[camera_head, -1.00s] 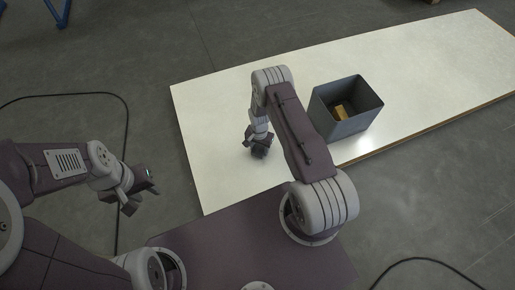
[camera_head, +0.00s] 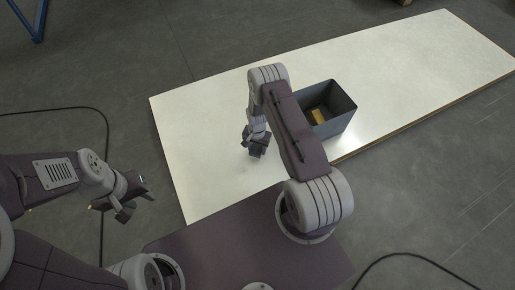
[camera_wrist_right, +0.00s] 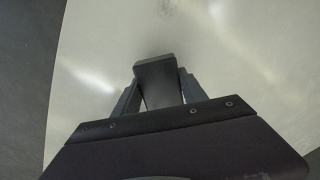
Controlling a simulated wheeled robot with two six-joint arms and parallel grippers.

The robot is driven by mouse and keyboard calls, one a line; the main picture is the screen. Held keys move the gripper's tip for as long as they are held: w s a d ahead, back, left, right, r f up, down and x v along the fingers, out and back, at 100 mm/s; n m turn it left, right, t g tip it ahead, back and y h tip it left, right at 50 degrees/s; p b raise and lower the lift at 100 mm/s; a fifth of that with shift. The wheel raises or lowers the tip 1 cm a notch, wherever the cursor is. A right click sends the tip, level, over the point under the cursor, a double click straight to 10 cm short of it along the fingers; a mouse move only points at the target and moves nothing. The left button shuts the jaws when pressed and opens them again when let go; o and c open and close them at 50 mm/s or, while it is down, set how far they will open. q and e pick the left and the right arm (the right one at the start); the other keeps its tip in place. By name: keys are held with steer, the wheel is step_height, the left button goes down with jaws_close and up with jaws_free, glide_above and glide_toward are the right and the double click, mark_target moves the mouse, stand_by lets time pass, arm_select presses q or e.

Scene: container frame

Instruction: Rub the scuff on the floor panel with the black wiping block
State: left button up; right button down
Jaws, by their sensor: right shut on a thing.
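The floor panel (camera_head: 200,150) is a long pale board lying on the grey floor. My right gripper (camera_head: 257,152) is over its near left part, with its fingers pointing down. In the right wrist view, it is shut on the black wiping block (camera_wrist_right: 157,72), which shows between the two fingers. I cannot tell whether the block touches the panel. The scuff is a faint grey smudge (camera_wrist_right: 167,8) at the top of the right wrist view, apart from the block. A faint mark (camera_head: 242,169) shows on the panel near the gripper in the head view. My left gripper (camera_head: 136,198) is open and empty, left of the panel.
A dark grey open bin (camera_head: 339,124) stands on the panel, right of my right arm, with a yellowish block (camera_head: 319,117) inside. Black cables (camera_head: 104,130) lie on the floor. The panel's far right part is clear.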

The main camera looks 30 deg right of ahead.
steer(key=shift+r+p, duration=1.8)
steer(key=shift+r, duration=0.65)
